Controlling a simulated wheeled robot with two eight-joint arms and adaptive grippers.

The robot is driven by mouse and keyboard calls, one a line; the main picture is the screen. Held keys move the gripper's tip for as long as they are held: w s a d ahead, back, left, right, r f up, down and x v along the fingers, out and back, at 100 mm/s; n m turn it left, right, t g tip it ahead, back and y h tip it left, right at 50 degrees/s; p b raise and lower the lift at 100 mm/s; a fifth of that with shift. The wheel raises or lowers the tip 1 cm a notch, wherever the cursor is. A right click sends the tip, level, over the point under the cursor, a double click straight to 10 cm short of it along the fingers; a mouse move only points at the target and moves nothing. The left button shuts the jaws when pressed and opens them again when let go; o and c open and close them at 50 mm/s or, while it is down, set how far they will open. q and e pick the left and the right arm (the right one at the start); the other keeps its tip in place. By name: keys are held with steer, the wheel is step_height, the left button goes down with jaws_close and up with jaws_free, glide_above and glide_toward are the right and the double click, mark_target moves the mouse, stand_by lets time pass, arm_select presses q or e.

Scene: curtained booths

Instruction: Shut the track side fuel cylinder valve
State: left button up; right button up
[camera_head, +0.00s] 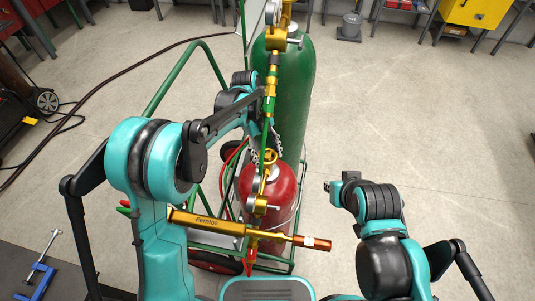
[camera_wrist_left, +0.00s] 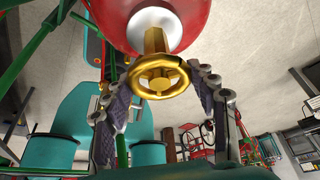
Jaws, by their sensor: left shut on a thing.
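The red fuel cylinder (camera_head: 267,185) stands upright in the green cart, with a brass valve handwheel (camera_head: 265,159) on top. In the left wrist view the handwheel (camera_wrist_left: 158,80) sits between the two grey fingers of my left gripper (camera_wrist_left: 161,103), below the red cylinder's pale collar (camera_wrist_left: 153,30). My left gripper is shut on the handwheel. In the head view its fingers are partly hidden by the brass fittings and green hose.
A tall green cylinder (camera_head: 292,85) stands behind the red one, with brass regulators (camera_head: 271,85) in front. A brass torch (camera_head: 207,222) lies across the near side. The green cart frame (camera_head: 170,75) and hoses crowd the left. Open floor (camera_head: 420,120) lies to the right.

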arm_select(q)
steer(key=shift+m, duration=0.4)
steer(key=o, duration=1.2)
steer(key=shift+c, duration=0.2)
steer(key=v, duration=1.2)
steer(key=shift+d, duration=0.2)
steer(key=shift+w, duration=0.1)
